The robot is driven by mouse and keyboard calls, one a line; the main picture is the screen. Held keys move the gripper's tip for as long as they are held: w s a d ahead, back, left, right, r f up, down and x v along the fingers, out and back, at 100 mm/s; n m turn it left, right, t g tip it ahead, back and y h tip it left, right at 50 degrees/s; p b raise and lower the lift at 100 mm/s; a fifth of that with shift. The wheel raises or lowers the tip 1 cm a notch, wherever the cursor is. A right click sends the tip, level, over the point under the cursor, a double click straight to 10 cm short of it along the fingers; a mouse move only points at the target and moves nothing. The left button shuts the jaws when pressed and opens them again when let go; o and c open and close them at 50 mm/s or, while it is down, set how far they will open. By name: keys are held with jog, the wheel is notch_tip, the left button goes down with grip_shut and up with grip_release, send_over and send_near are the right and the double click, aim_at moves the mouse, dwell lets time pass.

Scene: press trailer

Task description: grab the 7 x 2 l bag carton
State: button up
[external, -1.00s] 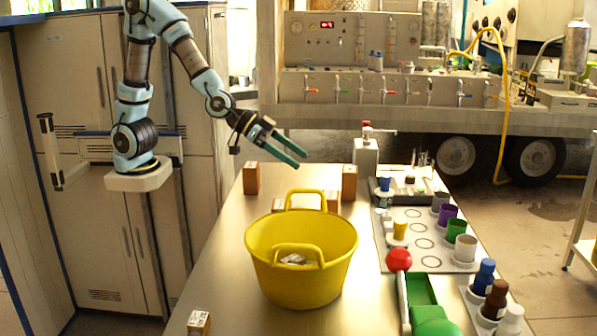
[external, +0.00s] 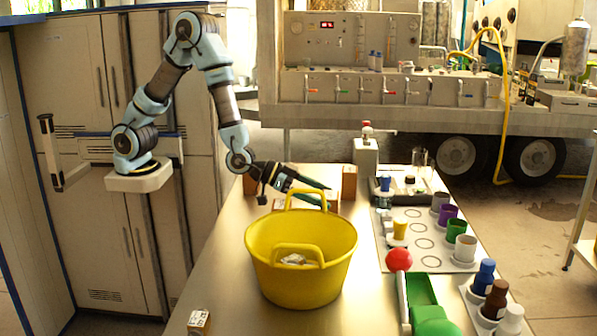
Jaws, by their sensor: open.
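Several small brown cartons stand on the steel table, and their print is too small to tell which is the 7 x 2 l bag carton. One carton (external: 349,183) stands upright at the back. Another carton (external: 250,184) is at the back left, partly hidden by my arm. A carton (external: 331,200) is behind the yellow tub, partly covered by my gripper. A carton (external: 199,321) with a white label is at the front left. My gripper (external: 326,197) is open and empty, pointing right, near the tub's rear handle and left of the upright back carton. Contact cannot be told.
The yellow tub (external: 300,262) with two raised handles fills the middle of the table (external: 225,265) and holds something pale. To the right are a tray of coloured cups (external: 455,228), a red ball (external: 399,259), a green scoop (external: 422,289) and bottles (external: 486,277). The left strip is mostly clear.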

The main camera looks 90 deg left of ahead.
jog(key=shift+a+p+x, duration=0.1)
jog(key=shift+p+x, duration=0.5)
jog(key=shift+x, duration=0.85)
jog(key=shift+a+p+x, duration=0.15)
jog(key=shift+p+x, duration=0.45)
jog(key=shift+x, duration=0.85)
jog(key=c, duration=1.4)
jog(key=shift+r, duration=0.1)
